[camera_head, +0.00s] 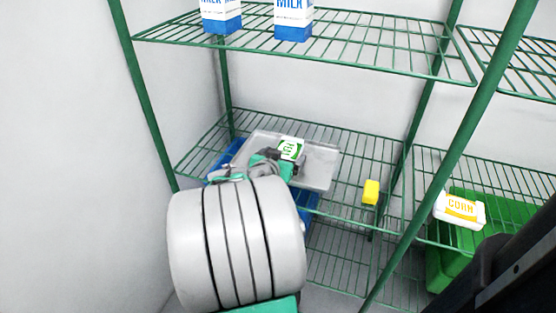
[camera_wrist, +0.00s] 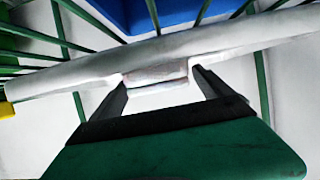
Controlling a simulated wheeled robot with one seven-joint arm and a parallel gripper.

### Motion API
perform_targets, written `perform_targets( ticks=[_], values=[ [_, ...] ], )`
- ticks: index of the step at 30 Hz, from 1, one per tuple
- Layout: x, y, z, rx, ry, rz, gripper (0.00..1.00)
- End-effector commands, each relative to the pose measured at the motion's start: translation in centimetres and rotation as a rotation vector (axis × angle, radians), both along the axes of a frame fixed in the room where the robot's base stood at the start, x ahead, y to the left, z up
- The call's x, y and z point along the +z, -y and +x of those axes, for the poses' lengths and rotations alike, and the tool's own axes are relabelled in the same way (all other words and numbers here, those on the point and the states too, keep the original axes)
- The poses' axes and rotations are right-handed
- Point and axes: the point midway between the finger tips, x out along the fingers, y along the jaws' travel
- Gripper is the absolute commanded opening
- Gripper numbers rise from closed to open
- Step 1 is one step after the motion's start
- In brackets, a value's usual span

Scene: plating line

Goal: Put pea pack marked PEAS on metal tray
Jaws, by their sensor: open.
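The pea pack (camera_head: 291,149), white with a green label, shows in the head view at the back of the metal tray (camera_head: 318,174). It appears to rest in the tray, though its underside is hidden. My gripper (camera_head: 286,161) is over the tray, just in front of the pack. In the wrist view my gripper (camera_wrist: 160,80) is open. A pale thing, likely the pack (camera_wrist: 156,76), shows between and beyond the fingertips. Whether a finger touches it I cannot tell. A grey band, likely the tray (camera_wrist: 60,79), crosses behind the fingers.
The tray sits on a green wire shelf (camera_head: 345,150), partly over a blue bin (camera_head: 228,155). A yellow block (camera_head: 371,192) stands to its right. A CORN pack (camera_head: 460,209) is by a green bin (camera_head: 440,265). Milk cartons (camera_head: 293,18) stand on the shelf above.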

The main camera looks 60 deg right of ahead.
Motion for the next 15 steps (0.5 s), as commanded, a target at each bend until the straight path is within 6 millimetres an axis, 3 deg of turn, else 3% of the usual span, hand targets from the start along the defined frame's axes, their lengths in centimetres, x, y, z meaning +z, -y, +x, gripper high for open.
perform_targets(
  ticks=[1,9,15],
  values=[
    [1.0,-1.2,0.0,0.005,0.001,-0.003,0.9],
    [3.5,-7.5,-1.0,0.007,0.001,-0.001,0.9],
    [4.1,-9.4,-1.5,0.001,0.001,-0.001,0.9]
  ],
)
